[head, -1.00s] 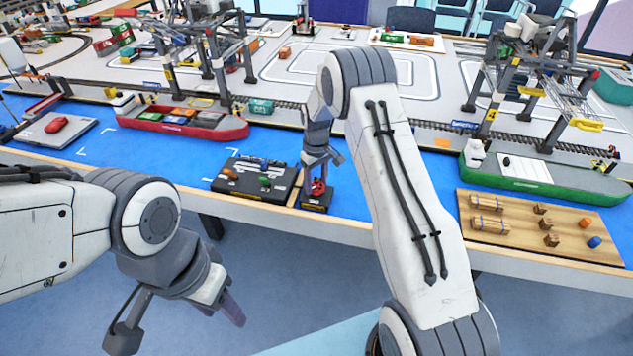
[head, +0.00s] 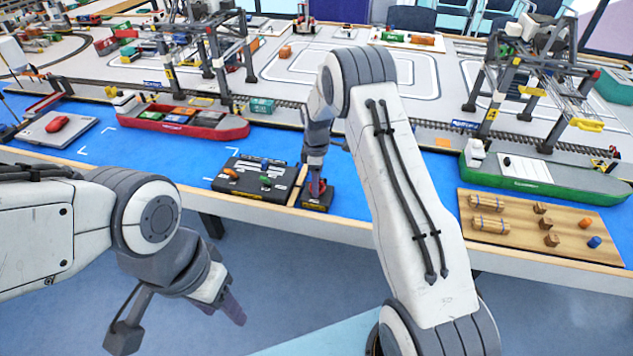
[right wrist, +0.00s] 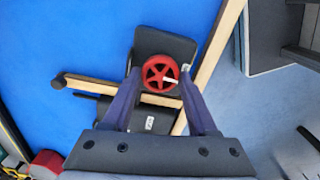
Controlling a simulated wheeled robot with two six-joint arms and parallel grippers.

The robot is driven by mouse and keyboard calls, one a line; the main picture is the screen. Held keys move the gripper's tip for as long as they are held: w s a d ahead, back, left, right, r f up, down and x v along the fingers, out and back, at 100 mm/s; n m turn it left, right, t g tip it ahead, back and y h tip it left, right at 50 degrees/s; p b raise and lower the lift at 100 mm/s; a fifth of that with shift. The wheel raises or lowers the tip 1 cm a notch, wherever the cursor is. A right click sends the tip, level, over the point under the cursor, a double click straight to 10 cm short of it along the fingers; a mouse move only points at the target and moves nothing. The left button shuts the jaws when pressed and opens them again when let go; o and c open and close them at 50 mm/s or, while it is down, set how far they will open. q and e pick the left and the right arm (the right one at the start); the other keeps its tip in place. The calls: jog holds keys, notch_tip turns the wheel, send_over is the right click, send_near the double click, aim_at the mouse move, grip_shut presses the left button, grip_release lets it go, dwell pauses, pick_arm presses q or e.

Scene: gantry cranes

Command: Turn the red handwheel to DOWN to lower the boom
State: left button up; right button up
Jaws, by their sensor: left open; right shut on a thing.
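The red handwheel (right wrist: 160,74) sits on a small black base (right wrist: 165,45) at the table's front edge. In the head view the base (head: 316,204) shows, with the wheel mostly hidden behind my right gripper (head: 315,188). In the right wrist view my right gripper (right wrist: 160,85) has its two fingers on either side of the handwheel, shut on it. A pale mark shows on the wheel's right side. The DOWN label cannot be read. My left gripper (head: 225,305) is open and empty, low in front of the table.
A black tray (head: 225,182) with small coloured pieces lies left of the handwheel. A wooden board (head: 520,235) with crates is to the right. A red ship (head: 235,130), a green ship (head: 600,185) and gantry cranes (head: 490,110) stand behind.

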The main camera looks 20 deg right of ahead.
jog(key=shift+n, duration=0.3)
dwell(0.4)
jog(key=o, duration=1.4)
notch_tip(320, 180, up, 10)
jog(key=shift+r+b, duration=0.25)
jog(key=shift+b, duration=0.4)
